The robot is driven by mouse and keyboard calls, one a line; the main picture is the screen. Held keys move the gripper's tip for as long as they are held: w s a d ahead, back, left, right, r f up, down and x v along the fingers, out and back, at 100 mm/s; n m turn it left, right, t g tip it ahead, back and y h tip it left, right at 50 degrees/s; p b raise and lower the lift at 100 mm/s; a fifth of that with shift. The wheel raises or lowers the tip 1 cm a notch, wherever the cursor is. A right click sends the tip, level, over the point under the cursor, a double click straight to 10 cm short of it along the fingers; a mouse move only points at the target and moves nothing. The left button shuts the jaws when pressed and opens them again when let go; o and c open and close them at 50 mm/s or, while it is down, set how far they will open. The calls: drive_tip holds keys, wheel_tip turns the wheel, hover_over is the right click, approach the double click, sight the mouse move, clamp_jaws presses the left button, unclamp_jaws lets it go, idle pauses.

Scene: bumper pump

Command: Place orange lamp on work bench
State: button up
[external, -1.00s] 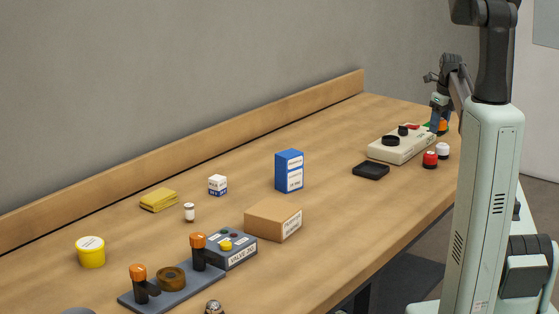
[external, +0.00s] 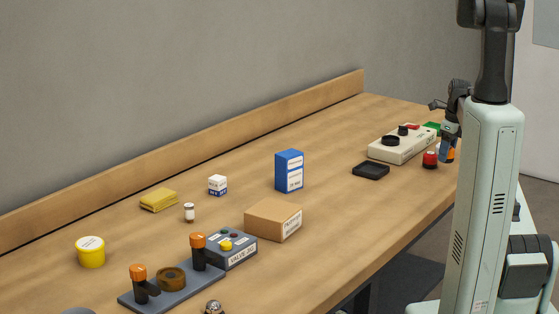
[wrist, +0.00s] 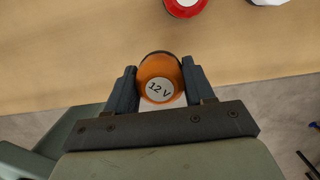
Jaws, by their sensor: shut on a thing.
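The orange lamp (wrist: 160,80), with a round "12 V" label on top, sits between the two fingers of my gripper (wrist: 157,74) in the wrist view. My gripper is shut on it. In the external view my gripper (external: 447,152) is at the far right end of the work bench (external: 330,235), with a bit of the orange lamp (external: 451,156) showing. The wrist view shows the lamp across the line of the bench's front edge. I cannot tell how high it is above the bench top.
A red lamp (external: 430,160) stands close to my gripper, and a white one (wrist: 268,2) shows in the wrist view. A beige panel box (external: 402,147) and a black tray (external: 371,171) are to the left. Bare bench lies left of the red lamp in the wrist view.

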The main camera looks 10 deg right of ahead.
sight(445, 176)
drive_tip(key=shift+f, duration=2.4)
drive_tip(key=shift+f, duration=0.1)
drive_tip(key=o, duration=1.1)
drive_tip(key=r, duration=0.4)
drive_tip(key=s+d+r, duration=0.1)
drive_tip(key=r, duration=0.7)
drive_tip(key=shift+s+d, duration=0.15)
